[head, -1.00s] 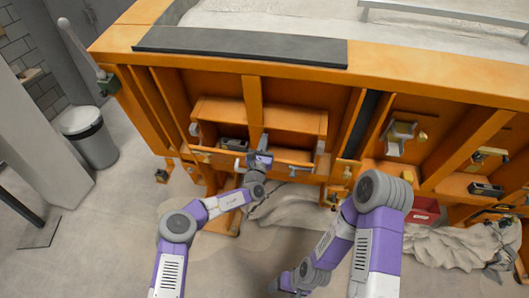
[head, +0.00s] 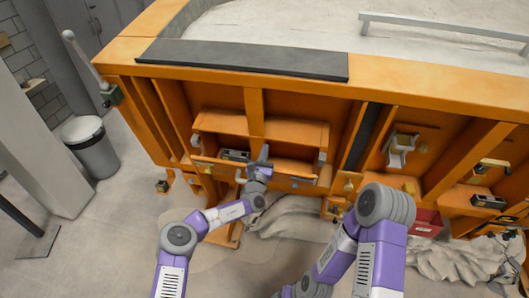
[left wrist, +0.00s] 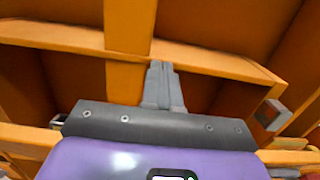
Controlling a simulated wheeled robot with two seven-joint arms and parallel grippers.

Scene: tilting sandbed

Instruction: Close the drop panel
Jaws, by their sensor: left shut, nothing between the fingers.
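The orange drop panel (head: 212,163) hangs open at the front of the recess in the sandbed's side, its outer edge sticking out toward me. Grey catches (head: 195,140) stand at both sides of the recess. My left gripper (head: 260,165) is at the middle of the panel's edge, its fingers shut and empty. In the left wrist view the shut fingers (left wrist: 162,80) point up in front of an orange upright and a crosswise board (left wrist: 215,62). I cannot tell whether they touch the panel. My right arm reaches down to the bottom edge; its gripper does not show.
The sandbed's orange frame (head: 450,88) fills the top, with a dark pad (head: 240,64) on its rim. A small dark box (head: 235,155) sits in the recess. A bin (head: 90,147) and a pillar are at left.

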